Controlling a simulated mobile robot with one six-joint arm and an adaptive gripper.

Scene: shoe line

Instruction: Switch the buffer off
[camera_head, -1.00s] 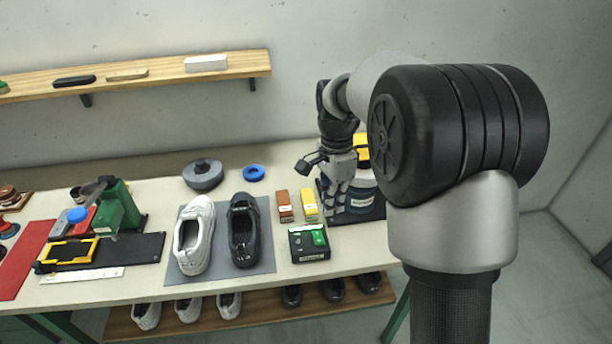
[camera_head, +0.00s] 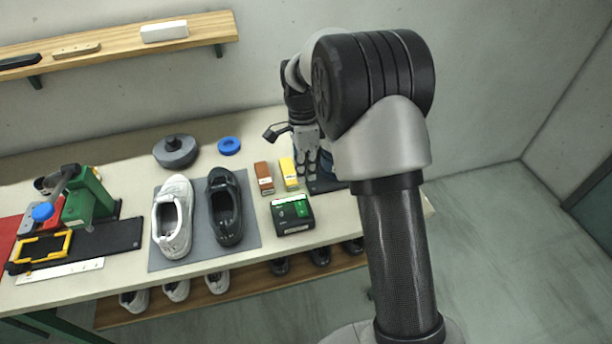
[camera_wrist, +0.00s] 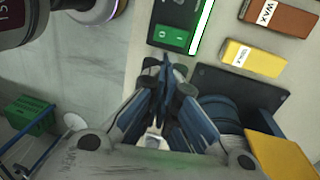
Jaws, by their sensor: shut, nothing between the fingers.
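The switch box (camera_head: 293,222) is a small black box on the front right of the bench, with a green rocker in its top. In the wrist view the green rocker (camera_wrist: 172,39) shows O and I marks, beside a white strip with a bright green edge. I cannot tell which side is pressed. The buffer, partly hidden by my arm in the head view, shows a blue round body (camera_wrist: 228,112) and a yellow part (camera_wrist: 282,155) on a black base. My gripper (camera_wrist: 168,66) is shut and empty, its tips close below the rocker; contact is unclear.
A brown WAX box (camera_wrist: 282,17) and a yellow box (camera_wrist: 252,58) stand beside the switch box. A white shoe (camera_head: 173,218) and a black shoe (camera_head: 226,207) are on a grey mat (camera_head: 250,236) to the left. Floor lies open right of the bench.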

